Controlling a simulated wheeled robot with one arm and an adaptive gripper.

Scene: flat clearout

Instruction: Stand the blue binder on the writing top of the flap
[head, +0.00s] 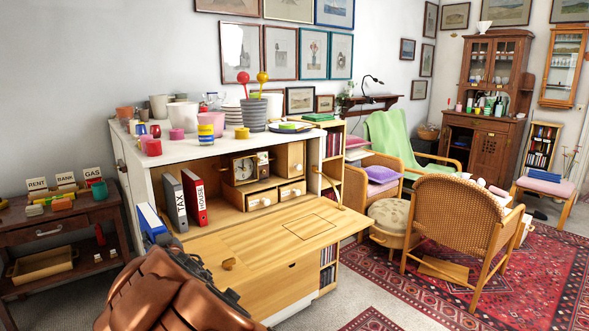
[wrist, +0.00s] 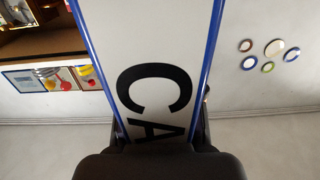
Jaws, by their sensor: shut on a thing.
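The blue binder (head: 150,221) is beside the cabinet's front left corner, left of the flap, with its top edge in view. In the wrist view the blue binder (wrist: 150,45) shows a white label with black letters "CA" and blue edges. My gripper (wrist: 158,138) is shut on it, a finger at each side. In the head view my brown arm hides the fingers and the binder's lower part. The flap (head: 262,246) is folded down level, its wooden writing top mostly bare. A grey TAX binder (head: 175,204) and a red HOUSE binder (head: 194,198) stand upright inside the cabinet behind it.
A clock (head: 243,168) and small wooden drawers (head: 263,200) sit inside the cabinet. Pots and cups crowd the cabinet's white top (head: 215,150). A dark side table (head: 50,236) stands at the left. A wicker chair (head: 450,215) stands right of the flap.

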